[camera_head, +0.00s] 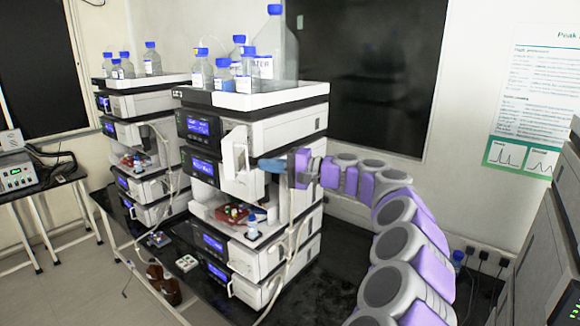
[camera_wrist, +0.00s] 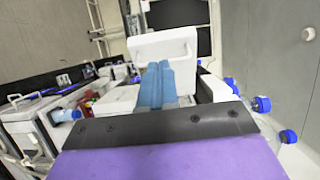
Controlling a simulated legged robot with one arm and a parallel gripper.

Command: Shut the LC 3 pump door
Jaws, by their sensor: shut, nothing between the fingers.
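The LC 3 stack (camera_head: 262,100) stands in the middle of the head view, its label at the top left corner. Its pump door (camera_head: 235,150) is a white panel with a handle, standing open and sticking out from the front of the stack. The door fills the upper middle of the wrist view (camera_wrist: 175,45). My gripper (camera_head: 266,165) has blue fingers, shut and empty, to the right of the door at about its height. In the wrist view the fingers (camera_wrist: 156,82) point at the door's face. I cannot tell whether they touch it.
Blue-capped bottles (camera_head: 276,45) stand in the tray on top of the stack. An open bay with a red vial rack (camera_head: 232,213) and a small bottle (camera_head: 253,228) lies below. Tubing hangs down the front. A second stack (camera_head: 140,105) stands at left, and brown bottles (camera_head: 165,283) at front.

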